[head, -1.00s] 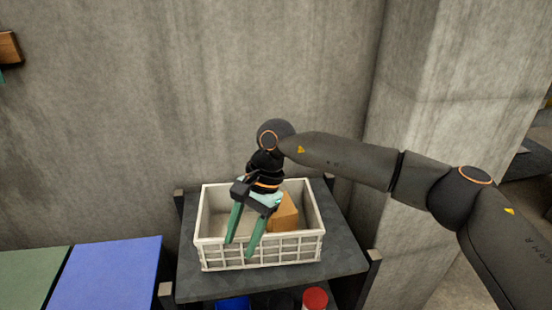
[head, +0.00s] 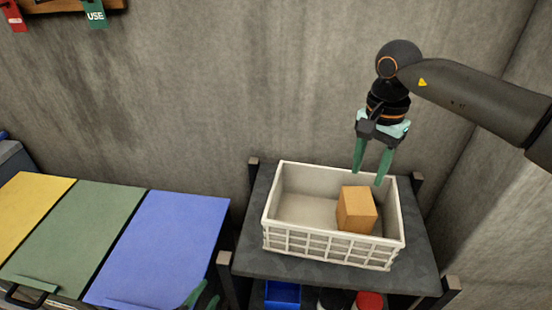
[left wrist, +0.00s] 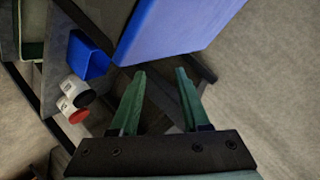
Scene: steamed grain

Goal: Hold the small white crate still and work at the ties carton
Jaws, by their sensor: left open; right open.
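The small white crate (head: 333,245) stands on a dark grey shelf top (head: 300,268). An orange-brown carton, likely the ties carton (head: 356,211), sits in the crate's right part; no label can be made out. My right gripper (head: 370,178) is open and empty above the crate's back right part, over the carton and apart from it. My left gripper (head: 201,297) shows only partly at the bottom edge, in front of the blue panel, away from the crate. In the left wrist view, its fingers (left wrist: 158,72) are apart with nothing between them.
Yellow (head: 30,208), green (head: 75,228) and blue (head: 160,245) flat panels lie to the left. Below the shelf top are a blue bin (head: 283,294) and a red-lidded jar (head: 368,300). Corner posts rise around the shelf top. A concrete wall stands behind.

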